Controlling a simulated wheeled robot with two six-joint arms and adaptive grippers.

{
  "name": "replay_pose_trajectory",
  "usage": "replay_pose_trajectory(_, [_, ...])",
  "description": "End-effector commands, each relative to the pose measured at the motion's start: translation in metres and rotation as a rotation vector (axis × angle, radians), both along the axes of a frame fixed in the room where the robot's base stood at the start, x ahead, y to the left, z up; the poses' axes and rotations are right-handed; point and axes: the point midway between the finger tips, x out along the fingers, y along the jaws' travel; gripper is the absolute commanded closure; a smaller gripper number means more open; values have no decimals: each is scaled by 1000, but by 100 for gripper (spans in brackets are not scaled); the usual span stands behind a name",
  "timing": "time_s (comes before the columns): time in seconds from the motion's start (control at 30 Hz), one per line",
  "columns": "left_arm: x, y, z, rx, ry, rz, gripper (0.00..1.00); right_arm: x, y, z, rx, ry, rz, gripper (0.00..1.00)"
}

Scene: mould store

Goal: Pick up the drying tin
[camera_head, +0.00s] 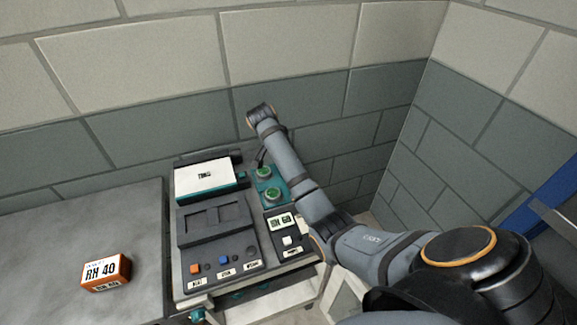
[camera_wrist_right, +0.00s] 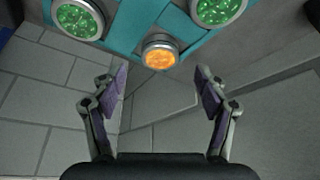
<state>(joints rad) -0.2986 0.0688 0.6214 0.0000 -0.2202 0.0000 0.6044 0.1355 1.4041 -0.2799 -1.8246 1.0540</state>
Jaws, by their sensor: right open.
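In the right wrist view a small round metal tin with orange grains (camera_wrist_right: 160,55) sits at the edge of a teal holder (camera_wrist_right: 128,28). Two larger round tins with green grains, one at left (camera_wrist_right: 78,18) and one at right (camera_wrist_right: 217,8), sit in the same holder. Which is the drying tin is not marked. My right gripper (camera_wrist_right: 162,82) is open and empty, with the orange tin ahead between its fingers and apart from them. In the head view the green tins show (camera_head: 263,172) (camera_head: 272,195); the orange tin cannot be made out there. My left gripper is out of view.
A dark console (camera_head: 215,240) with buttons stands beside the holder, with a white-topped box (camera_head: 205,178) behind it. An orange block marked RH 40 (camera_head: 106,272) lies on the grey table (camera_head: 60,250) at left. Block walls close off the back and right.

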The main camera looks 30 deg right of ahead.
Motion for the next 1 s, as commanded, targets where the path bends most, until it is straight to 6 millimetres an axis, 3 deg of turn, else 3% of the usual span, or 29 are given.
replay_pose_trajectory(0.2, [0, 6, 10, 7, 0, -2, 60, 4, -13, -31, -1, 3, 0, 26])
replay_pose_trajectory(0.47, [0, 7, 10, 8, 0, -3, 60, 5, -15, -36, 0, 0, 0, 26])
replay_pose_trajectory(0.9, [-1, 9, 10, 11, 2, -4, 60, 5, -14, -36, 0, 2, 1, 85])
replay_pose_trajectory(1.0, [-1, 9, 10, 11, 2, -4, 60, 5, -15, -36, 0, 0, 1, 85])
